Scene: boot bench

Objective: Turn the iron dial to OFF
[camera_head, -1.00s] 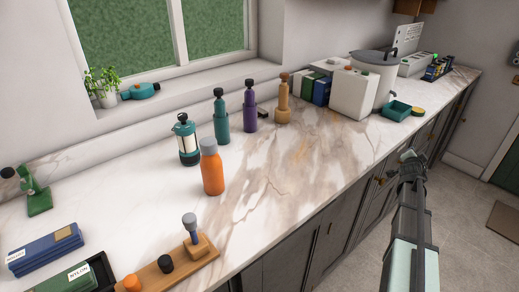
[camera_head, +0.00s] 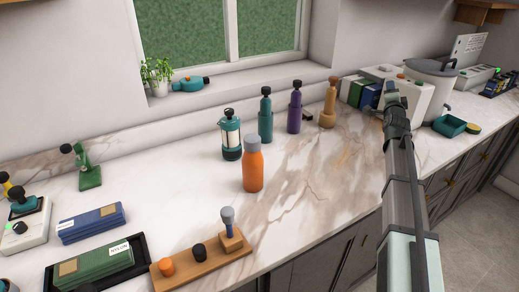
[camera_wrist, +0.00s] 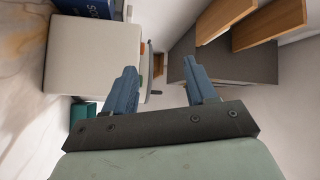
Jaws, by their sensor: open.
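No dial is clearly readable as the iron's, and no OFF mark is legible. At the left edge of the head view, a pale unit (camera_head: 22,236) has a black knob (camera_head: 19,228) and a small green light. A teal, dark-handled tool (camera_head: 25,202) that may be the iron is on or behind it, partly cut off. My gripper (camera_head: 392,92) is far to the right, in front of the white box. In the wrist view my gripper (camera_wrist: 160,80) has its two fingers apart with nothing between them.
The white box (camera_wrist: 95,55) is near my gripper. A teal tray (camera_head: 449,124) and another green-lit pale unit (camera_head: 478,75) are at the right.

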